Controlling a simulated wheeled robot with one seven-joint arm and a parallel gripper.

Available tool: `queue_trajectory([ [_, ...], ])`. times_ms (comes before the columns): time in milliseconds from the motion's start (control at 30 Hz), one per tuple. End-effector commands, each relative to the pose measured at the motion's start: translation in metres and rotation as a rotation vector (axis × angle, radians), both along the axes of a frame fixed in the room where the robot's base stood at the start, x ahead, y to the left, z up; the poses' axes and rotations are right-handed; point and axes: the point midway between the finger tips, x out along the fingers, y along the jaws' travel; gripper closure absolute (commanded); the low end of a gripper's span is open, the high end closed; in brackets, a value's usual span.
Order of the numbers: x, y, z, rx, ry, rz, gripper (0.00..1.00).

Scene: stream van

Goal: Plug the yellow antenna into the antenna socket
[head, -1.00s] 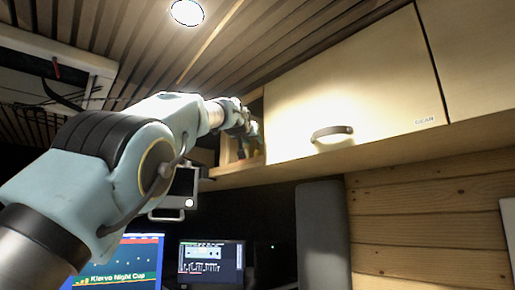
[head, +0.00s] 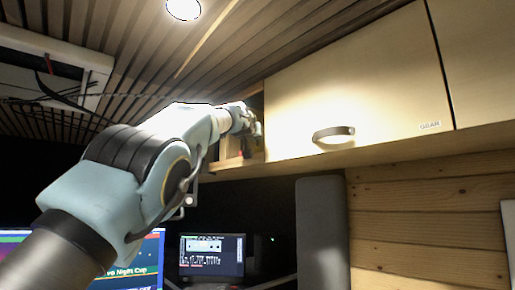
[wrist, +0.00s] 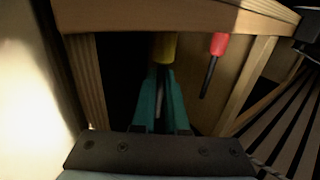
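The yellow antenna shows in the wrist view as a yellow end (wrist: 165,47) with a thin dark stem running down from it, at the wooden edge of an open cubby. My gripper (wrist: 162,80) has teal fingers on either side of the stem, just below the yellow end. The gap between fingers and stem is too dark to tell contact. In the head view my gripper (head: 254,128) is at the open cubby left of the cabinet door; the antenna is not clear there. I cannot make out the antenna socket in either view.
A red-ended antenna (wrist: 218,44) hangs beside the yellow one. Wooden cubby walls (wrist: 88,80) stand close on both sides. The closed cabinet door (head: 350,90) has a handle (head: 333,134). A ceiling frame (head: 70,50) with loose cables is at upper left; a monitor (head: 211,257) stands below.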

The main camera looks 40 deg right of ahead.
Motion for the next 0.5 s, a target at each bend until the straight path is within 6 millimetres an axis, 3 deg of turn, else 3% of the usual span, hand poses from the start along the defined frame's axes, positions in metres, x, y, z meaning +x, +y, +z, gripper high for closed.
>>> queue_trajectory([
  [100,-0.0001,0.0001,0.0001,0.000,0.000,0.000,1.00],
  [500,-0.0001,0.0001,0.0003,0.000,0.000,0.000,1.00],
])
